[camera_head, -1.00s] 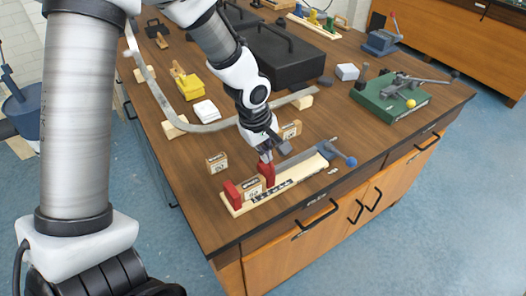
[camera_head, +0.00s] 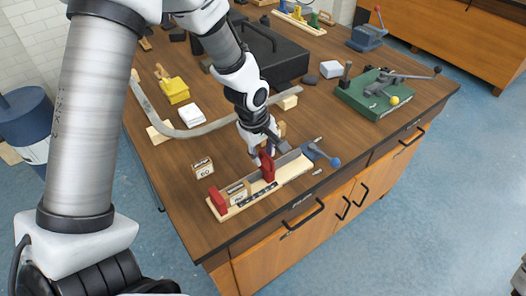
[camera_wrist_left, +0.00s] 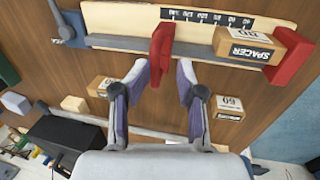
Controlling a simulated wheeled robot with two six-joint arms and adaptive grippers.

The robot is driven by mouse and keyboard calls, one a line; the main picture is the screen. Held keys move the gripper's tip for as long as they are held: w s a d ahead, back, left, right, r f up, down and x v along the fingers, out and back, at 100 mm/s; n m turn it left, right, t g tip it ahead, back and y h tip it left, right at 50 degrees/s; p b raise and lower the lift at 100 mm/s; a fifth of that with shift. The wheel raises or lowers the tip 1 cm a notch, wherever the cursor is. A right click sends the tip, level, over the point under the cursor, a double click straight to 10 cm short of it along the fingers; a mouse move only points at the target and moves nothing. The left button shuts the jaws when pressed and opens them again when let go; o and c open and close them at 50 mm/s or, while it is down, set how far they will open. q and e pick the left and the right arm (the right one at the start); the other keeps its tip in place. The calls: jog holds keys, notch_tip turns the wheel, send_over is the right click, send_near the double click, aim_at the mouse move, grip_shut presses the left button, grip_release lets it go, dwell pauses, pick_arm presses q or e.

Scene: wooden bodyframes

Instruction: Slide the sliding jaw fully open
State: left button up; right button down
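The red sliding jaw (camera_head: 267,167) stands upright near the middle of the pale wooden vise base (camera_head: 292,171). It also shows in the left wrist view (camera_wrist_left: 162,50). The fixed red jaw (camera_head: 217,202) is at the base's left end in the head view. A spacer block (camera_head: 239,193) sits beside it, apart from the sliding jaw. My left gripper (camera_wrist_left: 162,72) is open, with one finger on each side of the sliding jaw's near end and gaps visible at the fingers. My right gripper is not in view.
A blue ball-ended lever (camera_head: 333,161) is at the base's right end. A block marked 60 (camera_head: 202,168) and another spacer (camera_wrist_left: 100,87) stand behind the base. A curved grey strip (camera_head: 225,120), a dark case (camera_head: 272,60) and a green fixture (camera_head: 372,97) lie farther back.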

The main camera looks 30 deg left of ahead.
pick_arm(q)
notch_tip(320, 180, up, 12)
jog(key=s, duration=0.2)
jog(key=shift+a, duration=0.45)
jog(key=shift+f, duration=0.15)
